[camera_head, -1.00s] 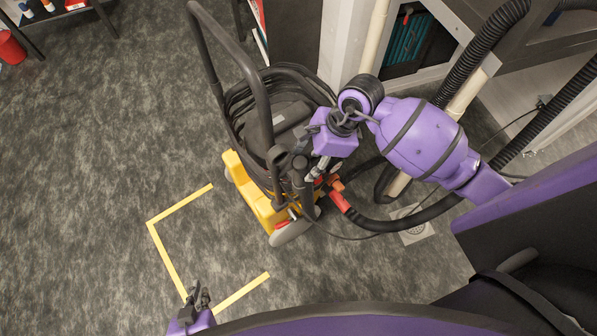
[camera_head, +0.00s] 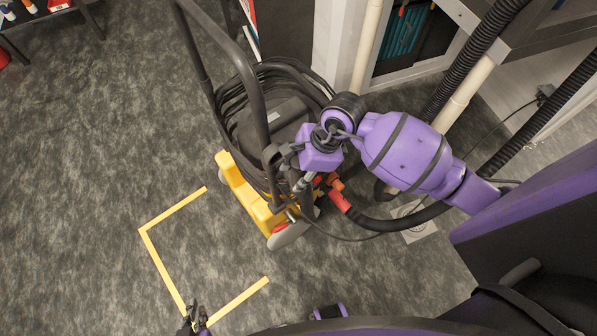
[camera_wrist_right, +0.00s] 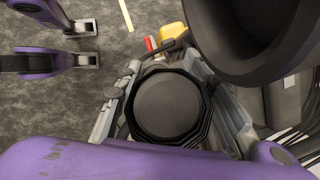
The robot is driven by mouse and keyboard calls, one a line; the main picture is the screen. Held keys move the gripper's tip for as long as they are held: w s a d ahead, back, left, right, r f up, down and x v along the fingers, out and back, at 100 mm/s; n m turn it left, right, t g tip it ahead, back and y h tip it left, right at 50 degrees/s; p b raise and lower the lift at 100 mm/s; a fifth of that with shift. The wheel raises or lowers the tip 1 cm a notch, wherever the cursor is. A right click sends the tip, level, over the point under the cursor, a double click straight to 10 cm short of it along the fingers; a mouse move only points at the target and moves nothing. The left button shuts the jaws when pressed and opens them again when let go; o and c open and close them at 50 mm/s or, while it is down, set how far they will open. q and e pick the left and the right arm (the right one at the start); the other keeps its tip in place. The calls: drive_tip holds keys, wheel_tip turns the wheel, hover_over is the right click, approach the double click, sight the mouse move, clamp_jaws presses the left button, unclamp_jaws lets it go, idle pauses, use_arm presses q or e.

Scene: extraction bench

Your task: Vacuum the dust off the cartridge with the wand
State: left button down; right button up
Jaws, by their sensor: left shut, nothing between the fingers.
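My right gripper (camera_head: 304,186) is at the near side of the vacuum. In the right wrist view, the right gripper (camera_wrist_right: 168,100) has its fingers on either side of a dark round end (camera_wrist_right: 168,108), probably the wand seen end-on; whether they press on it I cannot tell. My left gripper (camera_head: 194,318) is shut and empty at the bottom edge, mostly cut off. No cartridge is in view.
Yellow tape (camera_head: 165,262) marks a corner on the grey floor. A black hose (camera_head: 400,222) runs right from the vacuum's red fitting (camera_head: 338,198), over a floor drain (camera_head: 418,232). Pipes and a cabinet (camera_head: 405,45) stand at the back right.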

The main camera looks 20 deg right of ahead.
use_arm(q)
drive_tip(key=shift+s+f, duration=0.1)
drive_tip(key=shift+s, duration=0.35)
use_arm(e)
clamp_jaws()
use_arm(q)
drive_tip(key=shift+w, duration=0.1)
use_arm(e)
drive_tip(key=shift+r, duration=0.2)
drive_tip(key=shift+r, duration=0.25)
drive_tip(key=shift+r+p, duration=0.6)
use_arm(q)
drive_tip(key=w+r, duration=0.2)
drive_tip(key=shift+w+r, duration=0.1)
drive_tip(key=shift+r, duration=0.2)
use_arm(e)
drive_tip(key=shift+r, duration=0.35)
use_arm(q)
drive_tip(key=shift+r+p, duration=0.5)
drive_tip(key=shift+p, duration=0.1)
use_arm(e)
drive_tip(key=shift+r, duration=0.7)
